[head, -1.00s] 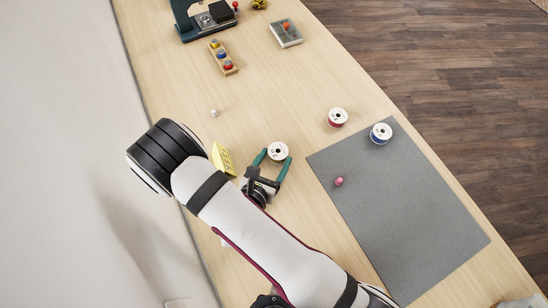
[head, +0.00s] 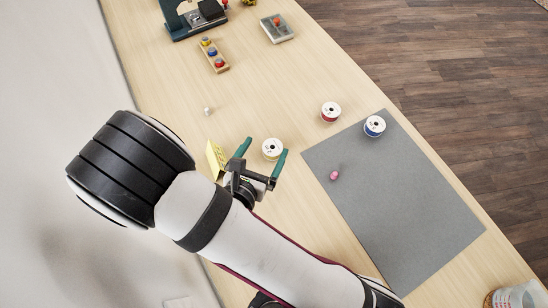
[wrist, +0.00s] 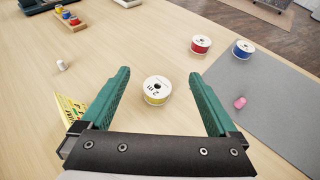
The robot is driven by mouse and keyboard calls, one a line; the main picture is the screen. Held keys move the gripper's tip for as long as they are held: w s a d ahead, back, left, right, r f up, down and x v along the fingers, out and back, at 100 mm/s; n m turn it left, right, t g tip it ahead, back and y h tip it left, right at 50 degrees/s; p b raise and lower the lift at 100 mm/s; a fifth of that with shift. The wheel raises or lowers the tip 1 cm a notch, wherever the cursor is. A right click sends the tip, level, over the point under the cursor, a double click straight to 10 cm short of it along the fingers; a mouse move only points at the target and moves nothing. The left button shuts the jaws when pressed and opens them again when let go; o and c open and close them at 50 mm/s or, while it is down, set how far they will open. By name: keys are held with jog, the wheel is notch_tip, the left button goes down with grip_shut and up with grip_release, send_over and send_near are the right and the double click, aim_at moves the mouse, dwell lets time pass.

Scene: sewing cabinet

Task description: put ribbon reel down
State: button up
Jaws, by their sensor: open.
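A ribbon reel with white faces and a yellow band (wrist: 157,90) stands flat on the wooden table. It also shows in the head view (head: 271,149), just beyond my gripper's fingertips. My gripper (head: 264,148) is open and empty, its two green fingers apart and pulled back from the reel. In the wrist view the reel lies between and ahead of the green fingers, touching neither as far as I can see. A red reel (head: 331,111) stands on the wood and a blue reel (head: 374,126) stands at the grey mat's far corner.
A grey mat (head: 400,200) with a pink item (head: 334,175) on it lies to the right. A yellow object (head: 214,158) stands close left of my gripper. A small white item (head: 208,111), a spool rack (head: 214,56) and a sewing machine (head: 188,22) are farther back.

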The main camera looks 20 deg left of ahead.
jog(key=d+r+m+g+h, duration=0.3)
jog(key=d+r+m+h, duration=0.15)
jog(key=d+m, duration=0.4)
jog(key=d+r+m+g+h, duration=0.3)
jog(key=d+r+m+h, duration=0.15)
jog(key=d+m, duration=0.35)
jog(key=s+d+r+m+g+y, duration=0.1)
jog(key=s+d+m+g+y, duration=0.1)
jog(key=s+d+m+g, duration=0.45)
jog(key=s+d+r+m+g+y, duration=0.1)
jog(key=s+m+g+y, duration=0.2)
jog(key=s+m, duration=0.45)
jog(key=a+r+m+t+y, duration=0.2)
jog(key=a+m+y, duration=0.4)
jog(key=m, duration=0.4)
jog(key=shift+w+a+r+y, duration=0.15)
jog(key=shift+a+r+y, duration=0.3)
jog(key=shift+r, duration=0.2)
jog(key=shift+o, duration=0.4)
jog(key=shift+d, duration=0.1)
